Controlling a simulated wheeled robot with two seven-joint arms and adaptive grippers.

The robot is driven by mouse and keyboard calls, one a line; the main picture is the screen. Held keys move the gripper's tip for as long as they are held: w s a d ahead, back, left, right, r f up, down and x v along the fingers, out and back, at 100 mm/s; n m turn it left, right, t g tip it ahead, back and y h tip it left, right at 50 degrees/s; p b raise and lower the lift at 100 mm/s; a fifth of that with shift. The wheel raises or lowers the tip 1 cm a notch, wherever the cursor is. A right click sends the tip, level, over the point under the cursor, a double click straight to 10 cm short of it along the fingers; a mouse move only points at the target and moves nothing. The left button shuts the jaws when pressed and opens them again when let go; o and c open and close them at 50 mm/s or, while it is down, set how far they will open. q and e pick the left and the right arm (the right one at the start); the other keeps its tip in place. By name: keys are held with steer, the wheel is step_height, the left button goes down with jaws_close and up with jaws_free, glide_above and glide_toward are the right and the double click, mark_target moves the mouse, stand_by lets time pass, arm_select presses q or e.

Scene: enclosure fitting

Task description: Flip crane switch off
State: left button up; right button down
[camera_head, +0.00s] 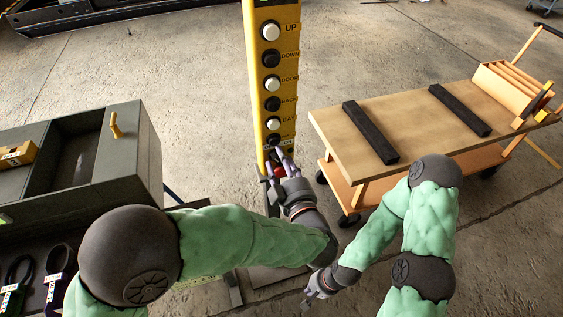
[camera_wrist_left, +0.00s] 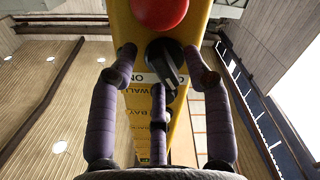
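The yellow crane control post (camera_head: 261,95) stands upright in the middle of the head view, with a column of black and white buttons. In the left wrist view, the black rotary switch (camera_wrist_left: 168,62) sits on the post (camera_wrist_left: 196,20), below a red button (camera_wrist_left: 160,10). An "ON" label shows beside the switch. My left gripper (camera_head: 284,157) is at the lower part of the post. In the left wrist view its purple fingers (camera_wrist_left: 162,75) are spread around the switch; contact cannot be told. My right gripper (camera_head: 320,287) hangs low, away from the post; its fingers are unclear.
A wooden-topped cart (camera_head: 415,120) with two dark bars (camera_head: 370,132) stands right of the post. A grey cabinet (camera_head: 140,150) with an open compartment and a yellow handle stands left. Looped tools lie at lower left. Concrete floor is clear behind the post.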

arm_select(q)
steer(key=v, duration=1.2)
stand_by(0.6)
